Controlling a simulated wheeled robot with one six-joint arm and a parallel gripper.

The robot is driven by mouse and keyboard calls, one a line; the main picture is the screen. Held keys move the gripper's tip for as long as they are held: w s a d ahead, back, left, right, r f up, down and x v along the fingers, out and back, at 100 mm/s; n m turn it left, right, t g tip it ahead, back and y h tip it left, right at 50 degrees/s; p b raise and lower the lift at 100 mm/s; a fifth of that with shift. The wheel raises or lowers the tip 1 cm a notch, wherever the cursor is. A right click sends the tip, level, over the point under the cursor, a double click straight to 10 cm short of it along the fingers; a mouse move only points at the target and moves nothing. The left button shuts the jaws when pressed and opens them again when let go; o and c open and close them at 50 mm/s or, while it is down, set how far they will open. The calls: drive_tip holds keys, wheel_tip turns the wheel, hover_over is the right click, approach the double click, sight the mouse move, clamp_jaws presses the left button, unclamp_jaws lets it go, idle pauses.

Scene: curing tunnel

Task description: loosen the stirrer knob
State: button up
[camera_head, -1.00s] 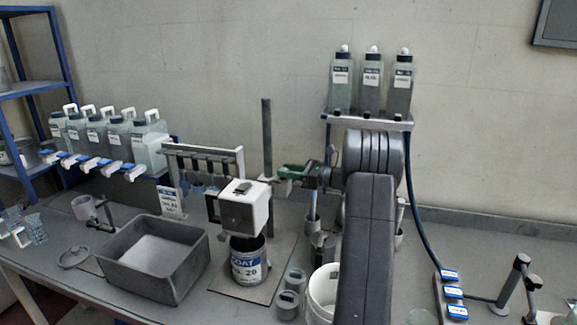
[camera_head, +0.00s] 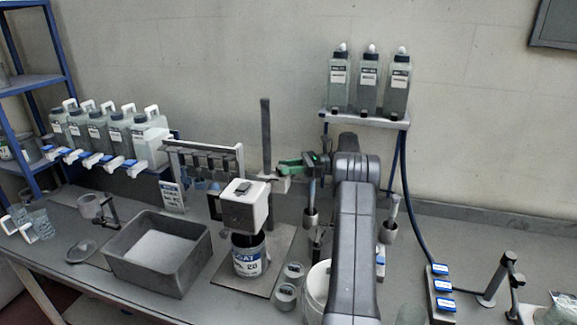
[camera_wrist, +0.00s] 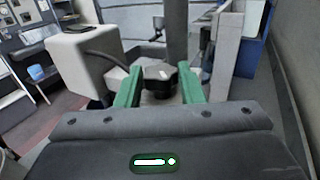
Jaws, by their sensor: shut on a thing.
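The stirrer's white motor head (camera_head: 243,207) is on a dark upright post (camera_head: 266,135), above a can with a white and blue label (camera_head: 247,262). The stirrer knob (camera_wrist: 158,78) is dark and lobed, on the near side of the post in the wrist view. My gripper (camera_head: 283,168) has green fingers and reaches the post from the right. In the wrist view my gripper (camera_wrist: 160,88) has one finger on each side of the knob and is shut on it. In the head view I cannot make out the knob behind the fingers.
A grey tray (camera_head: 155,252) stands left of the can. A white bucket (camera_head: 318,285) and small cups (camera_head: 286,295) stand to the right. A bottle shelf (camera_head: 365,121) hangs behind my arm. Several jugs (camera_head: 118,135) line the back left.

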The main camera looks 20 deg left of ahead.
idle(0.3)
drive_tip(key=o, duration=1)
drive_tip(key=shift+f+b, duration=0.1)
drive_tip(key=shift+b, duration=0.3)
